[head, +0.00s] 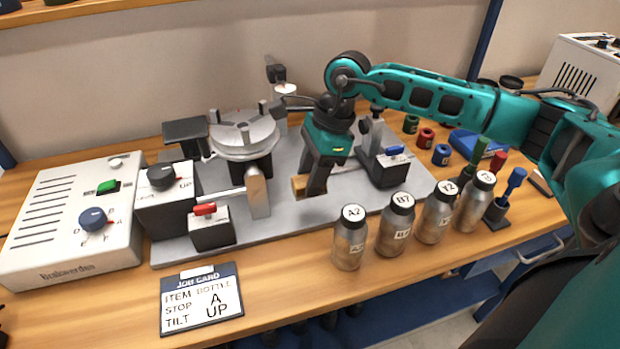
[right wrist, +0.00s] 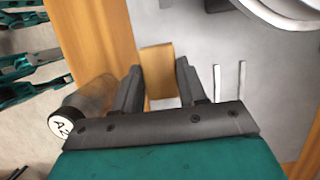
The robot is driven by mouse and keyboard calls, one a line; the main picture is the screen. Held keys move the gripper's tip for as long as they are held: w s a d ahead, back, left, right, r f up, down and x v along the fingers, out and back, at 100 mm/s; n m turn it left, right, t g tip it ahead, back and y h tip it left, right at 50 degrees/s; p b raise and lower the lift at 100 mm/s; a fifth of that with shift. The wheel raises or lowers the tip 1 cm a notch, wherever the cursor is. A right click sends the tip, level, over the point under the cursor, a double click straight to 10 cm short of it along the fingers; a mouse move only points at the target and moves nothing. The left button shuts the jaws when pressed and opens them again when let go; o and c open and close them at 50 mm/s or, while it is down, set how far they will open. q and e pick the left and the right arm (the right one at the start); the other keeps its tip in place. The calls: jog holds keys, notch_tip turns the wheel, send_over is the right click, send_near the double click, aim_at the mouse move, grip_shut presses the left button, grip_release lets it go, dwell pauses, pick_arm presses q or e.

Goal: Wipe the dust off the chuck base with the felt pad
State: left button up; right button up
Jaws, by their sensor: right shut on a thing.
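My right gripper (head: 312,190) is shut on a tan block, which I take to be the felt pad (head: 299,186). It is over the grey base plate (head: 285,218), right of the round chuck (head: 245,135); I cannot tell whether the pad touches the plate. In the right wrist view the pad (right wrist: 157,62) sits between the two fingers of the right gripper (right wrist: 157,85), with a pale part below its tan face. The chuck stands tilted on a grey bracket. I cannot make out dust on the plate. My left gripper is not in view.
Several labelled metal bottles (head: 348,240) stand along the front edge, close to the gripper. A red-switch box (head: 211,227) and knob box (head: 167,203) stand left of the chuck. A black-and-grey fixture (head: 383,165) is right. A job card (head: 201,300) lies in front.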

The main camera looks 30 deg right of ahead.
jog(key=shift+r+p, duration=0.5)
jog(key=shift+r, duration=0.6)
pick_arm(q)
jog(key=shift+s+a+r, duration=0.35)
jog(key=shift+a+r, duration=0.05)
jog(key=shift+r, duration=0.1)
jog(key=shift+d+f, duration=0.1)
